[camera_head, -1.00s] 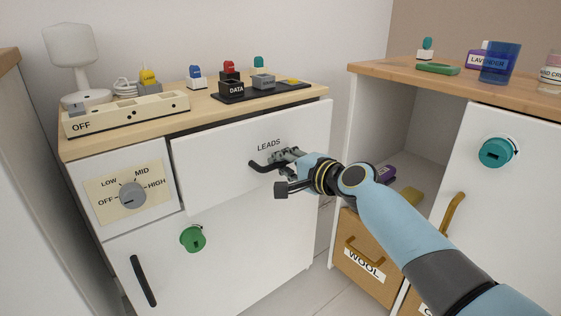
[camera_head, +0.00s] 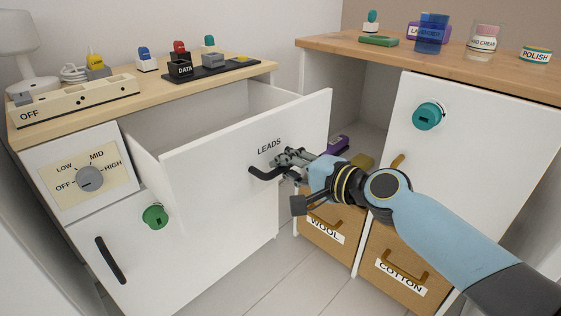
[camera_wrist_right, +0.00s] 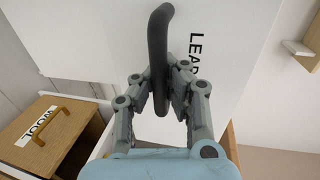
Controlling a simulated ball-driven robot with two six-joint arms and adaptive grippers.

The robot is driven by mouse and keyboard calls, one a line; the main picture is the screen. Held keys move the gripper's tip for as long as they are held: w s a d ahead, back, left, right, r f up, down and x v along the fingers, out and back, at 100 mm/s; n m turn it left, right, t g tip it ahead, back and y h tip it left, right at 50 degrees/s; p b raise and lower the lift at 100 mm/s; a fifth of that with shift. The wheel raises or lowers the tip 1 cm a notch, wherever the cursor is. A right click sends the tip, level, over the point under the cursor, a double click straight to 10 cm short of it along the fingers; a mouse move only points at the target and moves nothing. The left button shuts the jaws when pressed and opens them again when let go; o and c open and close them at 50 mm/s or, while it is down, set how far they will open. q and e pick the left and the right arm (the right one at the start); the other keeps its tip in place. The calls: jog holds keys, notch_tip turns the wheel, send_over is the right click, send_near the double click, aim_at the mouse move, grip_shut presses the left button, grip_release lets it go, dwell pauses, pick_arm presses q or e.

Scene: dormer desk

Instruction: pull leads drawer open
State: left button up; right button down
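The white leads drawer (camera_head: 215,175), labelled LEADS, stands out well from the desk front in the head view, and part of its inside shows. Its dark curved handle (camera_head: 262,173) is on the front panel. My right gripper (camera_head: 283,166) is at the handle's right part. In the right wrist view the handle (camera_wrist_right: 159,50) runs between the two fingers of the right gripper (camera_wrist_right: 163,98), which are closed in on it from both sides. The drawer front (camera_wrist_right: 100,40) fills much of that view. My left gripper is not in view.
A dial panel (camera_head: 83,181) and a door with a green knob (camera_head: 155,216) are left of and below the drawer. The WOOL (camera_head: 322,232) and COTTON (camera_head: 398,270) drawers sit close to my right arm. A power strip (camera_head: 75,105) lies on the desk.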

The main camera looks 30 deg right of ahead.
jog(key=c, duration=1.3)
grip_release()
jog(key=v, duration=1.2)
